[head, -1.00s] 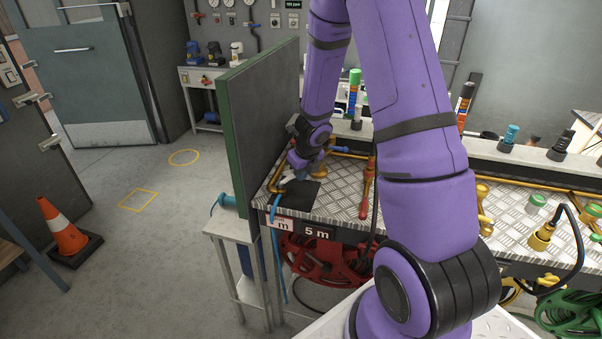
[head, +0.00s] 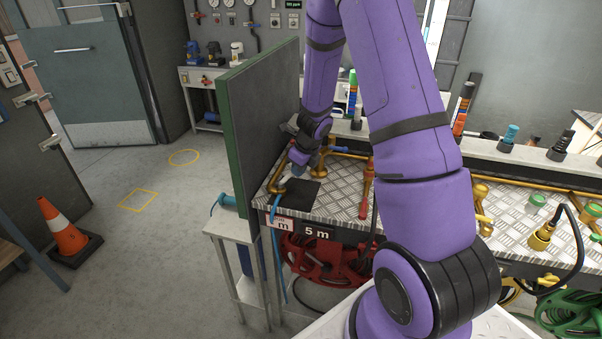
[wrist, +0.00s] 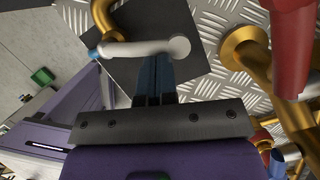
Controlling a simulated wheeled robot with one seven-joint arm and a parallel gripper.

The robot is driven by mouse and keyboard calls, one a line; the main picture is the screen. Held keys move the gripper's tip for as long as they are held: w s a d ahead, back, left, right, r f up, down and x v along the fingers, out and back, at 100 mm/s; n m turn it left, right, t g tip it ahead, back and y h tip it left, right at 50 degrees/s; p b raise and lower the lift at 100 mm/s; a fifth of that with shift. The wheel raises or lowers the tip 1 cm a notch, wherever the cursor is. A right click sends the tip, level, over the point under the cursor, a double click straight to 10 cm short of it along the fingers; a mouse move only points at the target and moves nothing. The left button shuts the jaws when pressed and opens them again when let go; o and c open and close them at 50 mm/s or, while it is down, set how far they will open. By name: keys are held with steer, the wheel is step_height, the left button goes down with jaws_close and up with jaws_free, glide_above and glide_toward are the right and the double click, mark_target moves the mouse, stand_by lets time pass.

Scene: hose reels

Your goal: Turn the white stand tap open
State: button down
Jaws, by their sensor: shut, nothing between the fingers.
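The white stand tap's lever (wrist: 145,48) lies across the upper middle of the wrist view. It runs from a brass pipe (wrist: 104,18) at left to a round white end at right. My gripper (wrist: 155,62) is shut and empty, its blue fingertips just below the lever near its right half. I cannot tell whether they touch it. In the head view my gripper (head: 297,171) is low over the bench's far left corner, beside the brass pipe (head: 274,180); the lever is small and hard to make out there.
A dark square plate (head: 303,194) lies on the chequered bench top (head: 340,198). A green-edged panel (head: 262,120) stands close on the left. A red tap (head: 367,190) stands to the right, also close in the wrist view (wrist: 291,45). A blue hose (head: 276,245) hangs in front.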

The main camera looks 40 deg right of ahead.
steer(key=shift+w+a+n+g+y, duration=0.2)
steer(key=shift+w+n, duration=0.3)
steer(key=shift+n, duration=0.45)
steer(key=shift+w+d+n+g+y, duration=0.1)
steer(key=shift+w+n+y, duration=0.3)
steer(key=shift+n, duration=0.55)
steer(key=shift+w, duration=0.15)
